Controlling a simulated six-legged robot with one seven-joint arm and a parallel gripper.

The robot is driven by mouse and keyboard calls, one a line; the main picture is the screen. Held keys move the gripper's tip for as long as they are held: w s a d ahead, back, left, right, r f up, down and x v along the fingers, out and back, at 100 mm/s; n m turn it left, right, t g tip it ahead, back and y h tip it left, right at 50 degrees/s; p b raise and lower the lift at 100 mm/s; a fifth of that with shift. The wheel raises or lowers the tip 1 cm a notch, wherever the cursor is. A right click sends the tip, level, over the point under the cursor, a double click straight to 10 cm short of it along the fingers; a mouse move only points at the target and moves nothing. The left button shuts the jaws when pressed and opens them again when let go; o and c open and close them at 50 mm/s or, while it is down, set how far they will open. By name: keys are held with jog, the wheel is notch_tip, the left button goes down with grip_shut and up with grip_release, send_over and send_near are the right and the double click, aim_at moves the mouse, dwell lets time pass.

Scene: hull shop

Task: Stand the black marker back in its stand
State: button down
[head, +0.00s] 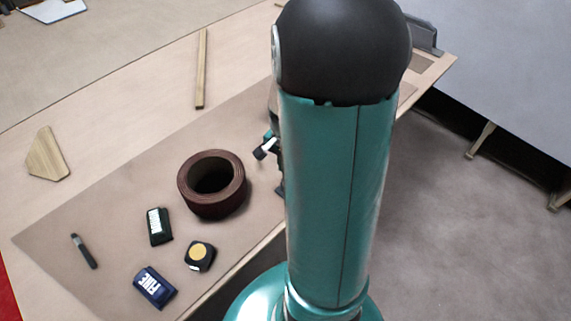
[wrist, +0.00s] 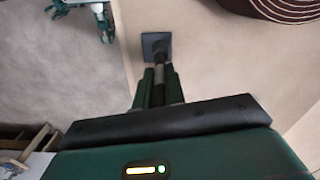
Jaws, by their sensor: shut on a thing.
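My gripper (wrist: 161,76) is shut on the black marker (wrist: 161,57), which shows as a dark shaft between the two green fingers in the wrist view. A square blue-grey block (wrist: 152,42), which looks like the stand, lies right beyond the marker's far end. I cannot tell whether the marker is in it or only in front of it. In the head view my arm hides most of the gripper. A dark and white end of the held marker (head: 262,151) shows left of the arm, near the brown roll. The stand is hidden there.
A brown roll (head: 188,192) stands on the bench mat. Left of it lie a black-and-green box (head: 159,226), a tape measure (head: 200,256), a navy box (head: 154,288) and a dark slim tool (head: 84,251). Wood pieces lie farther back. The bench edge runs under my arm.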

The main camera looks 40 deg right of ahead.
jog(key=shift+f, duration=0.15)
jog(key=c, duration=1.4)
grip_release()
notch_tip(320, 180, up, 14)
jog(key=shift+d+f, duration=0.1)
jog(key=s+a+r+n+t, duration=0.1)
jog(key=a+r+n+t, duration=0.1)
jog(key=a+n, duration=0.3)
jog(key=s+a+r+n+t, duration=0.1)
jog(key=a+n, duration=0.4)
jog(key=a, duration=0.5)
jog(key=s+a+r+n+t, duration=0.2)
jog(key=a+r+n, duration=0.3)
jog(key=a, duration=0.3)
jog(key=shift+s+r+t, duration=0.25)
jog(key=shift+s+t, duration=0.05)
